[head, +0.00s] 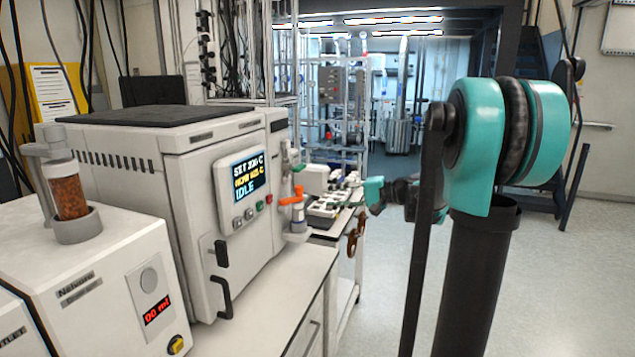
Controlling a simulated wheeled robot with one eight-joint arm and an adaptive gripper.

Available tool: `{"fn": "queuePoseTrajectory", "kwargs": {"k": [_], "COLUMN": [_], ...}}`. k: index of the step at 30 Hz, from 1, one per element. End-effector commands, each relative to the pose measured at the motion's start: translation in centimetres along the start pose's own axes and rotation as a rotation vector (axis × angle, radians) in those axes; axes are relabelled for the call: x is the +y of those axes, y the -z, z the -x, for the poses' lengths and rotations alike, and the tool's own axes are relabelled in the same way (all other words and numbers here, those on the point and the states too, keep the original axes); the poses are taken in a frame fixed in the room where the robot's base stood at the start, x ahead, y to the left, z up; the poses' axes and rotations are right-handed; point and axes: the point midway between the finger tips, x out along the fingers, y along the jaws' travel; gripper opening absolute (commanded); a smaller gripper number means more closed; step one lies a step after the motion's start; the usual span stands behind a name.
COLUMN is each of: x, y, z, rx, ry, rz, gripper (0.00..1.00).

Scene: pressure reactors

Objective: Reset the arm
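My arm rises on the right, with a teal and black joint on top of a dark column and a thin dark link running down out of the frame. Behind that link, a small teal and black part of my arm points left beside the bench end. I cannot make out my gripper's fingers there, nor whether they hold anything. No held object can be seen.
A white oven-like reactor (185,190) with a lit display reading IDLE stands on the bench (285,305) at left. A dosing unit (95,270) with a brown-filled vial (68,192) stands nearer. Stairs (545,100) are at back right. Floor (590,270) at right looks clear.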

Motion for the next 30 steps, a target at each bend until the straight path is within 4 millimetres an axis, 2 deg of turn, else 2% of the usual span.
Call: {"fn": "queuePoseTrajectory", "kwargs": {"k": [1,3,8,12,16,18,21,25,30], "x": [2.2,5.7,13.5,19.9,24.9,26.9,28.9,30.1,30.4], "y": [-2.4,-5.2,-11.1,-15.6,-18.8,-19.9,-21.1,-21.8,-21.8], "z": [-0.4,-0.5,1.0,4.1,7.8,9.7,12.0,13.6,14.1], "rx": [-0.002,-0.001,0.005,0.012,0.020,0.024,0.030,0.034,0.036], "ry": [-0.084,-0.211,-0.497,-0.741,-0.948,-1.041,-1.141,-1.213,-1.233], "rz": [0.020,0.053,0.150,0.257,0.368,0.423,0.487,0.533,0.545], "gripper": [0.32,0.32,0.32,0.32,0.32,0.32,0.32,0.32,0.32]}}
